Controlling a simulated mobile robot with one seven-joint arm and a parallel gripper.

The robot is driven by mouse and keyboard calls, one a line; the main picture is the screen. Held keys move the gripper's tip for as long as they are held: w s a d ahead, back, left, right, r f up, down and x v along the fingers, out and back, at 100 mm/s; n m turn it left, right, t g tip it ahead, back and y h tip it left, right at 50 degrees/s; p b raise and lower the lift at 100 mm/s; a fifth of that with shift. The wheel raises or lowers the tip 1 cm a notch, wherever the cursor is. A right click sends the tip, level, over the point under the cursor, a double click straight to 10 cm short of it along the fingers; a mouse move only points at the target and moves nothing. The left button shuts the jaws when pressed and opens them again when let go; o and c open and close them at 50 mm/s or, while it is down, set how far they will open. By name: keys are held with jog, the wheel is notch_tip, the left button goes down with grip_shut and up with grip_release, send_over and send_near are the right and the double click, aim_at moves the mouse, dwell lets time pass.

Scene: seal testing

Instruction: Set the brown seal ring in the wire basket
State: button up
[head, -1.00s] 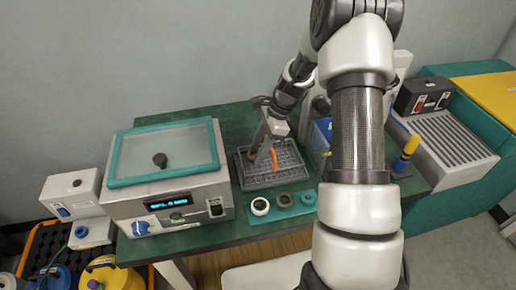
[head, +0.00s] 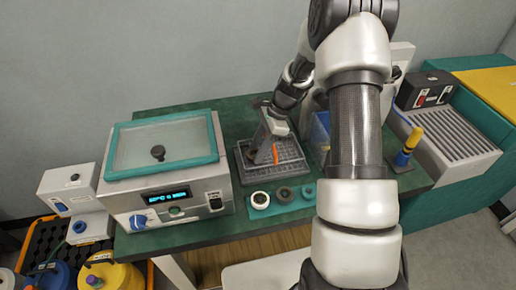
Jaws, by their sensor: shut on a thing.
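The wire basket (head: 240,167) is a dark grey mesh tray on the green table, right of the large lidded device. My gripper (head: 262,157) points down into it and is shut. An orange-brown piece (head: 275,154) shows as a narrow upright strip at its fingertips, apparently the brown seal ring seen edge-on. The fingertips themselves are small and partly hidden, so contact between the ring and the basket floor cannot be told.
A teal holder (head: 260,211) in front of the basket carries a white-rimmed ring (head: 260,198), a dark ring (head: 285,194) and a teal ring (head: 308,191). The lidded device (head: 165,190) stands close on the left. My arm covers much of the table's right side.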

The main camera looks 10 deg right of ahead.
jog(key=shift+f+b, duration=0.3)
jog(key=shift+f, duration=0.25)
dwell(0.4)
jog(key=o, duration=1.2)
jog(key=shift+c, duration=0.2)
notch_tip(320, 180, up, 10)
jog(key=p, duration=0.7)
